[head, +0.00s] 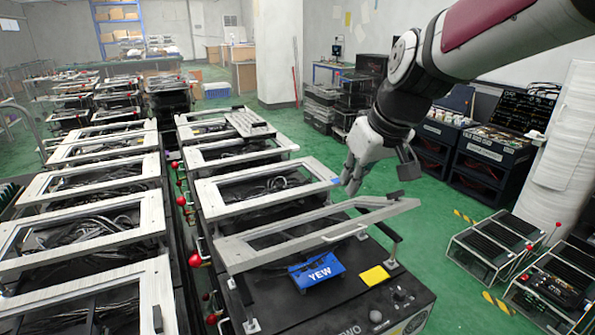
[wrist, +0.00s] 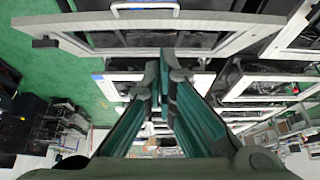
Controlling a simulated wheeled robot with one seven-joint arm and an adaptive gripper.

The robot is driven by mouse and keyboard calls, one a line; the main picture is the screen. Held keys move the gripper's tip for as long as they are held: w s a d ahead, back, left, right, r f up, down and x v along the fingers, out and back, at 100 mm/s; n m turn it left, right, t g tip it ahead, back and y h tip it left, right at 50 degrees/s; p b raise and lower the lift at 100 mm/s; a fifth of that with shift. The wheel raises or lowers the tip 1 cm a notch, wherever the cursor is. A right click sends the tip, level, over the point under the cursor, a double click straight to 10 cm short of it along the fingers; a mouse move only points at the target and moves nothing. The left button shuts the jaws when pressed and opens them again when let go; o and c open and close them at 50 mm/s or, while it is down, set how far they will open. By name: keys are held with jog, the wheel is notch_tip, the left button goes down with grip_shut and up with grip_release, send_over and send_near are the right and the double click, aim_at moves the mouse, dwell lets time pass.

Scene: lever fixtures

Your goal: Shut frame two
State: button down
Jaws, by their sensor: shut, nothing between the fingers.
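The fixture lettered "TWO" (head: 375,325) stands at the front centre in the head view, with a blue "YEW" plate (head: 317,272) and a yellow label (head: 374,275). Its silver frame (head: 235,246) is raised and tilted above its base, with a handle on the near bar. In the wrist view a tilted silver frame (wrist: 110,18) with a handle crosses the top. My gripper (head: 350,190) is shut and empty, pointing down just behind the raised frame's far right part. Its fingertips (wrist: 166,58) sit close below that frame's bar in the wrist view; I cannot tell whether they touch.
More fixtures with silver frames stand behind (head: 262,190) and in a row to the left (head: 80,215). Red knobs (head: 195,260) line the gap between rows. Black units (head: 490,250) stand on the floor at right. Green floor (head: 420,215) is clear between.

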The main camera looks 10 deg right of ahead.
send_over(332, 231)
jog(key=s, duration=0.1)
notch_tip(332, 231, down, 8)
jog(key=r, duration=0.1)
jog(key=shift+s+d+f+b, duration=0.15)
jog(key=shift+s+f, duration=0.15)
jog(key=shift+f, duration=0.35)
jog(key=shift+s+d+f+b, duration=0.15)
jog(key=shift+s+f, duration=0.1)
jog(key=shift+f, duration=0.45)
jog(key=shift+s+d+f, duration=0.15)
jog(key=shift+s+f, duration=0.15)
jog(key=shift+f, duration=0.35)
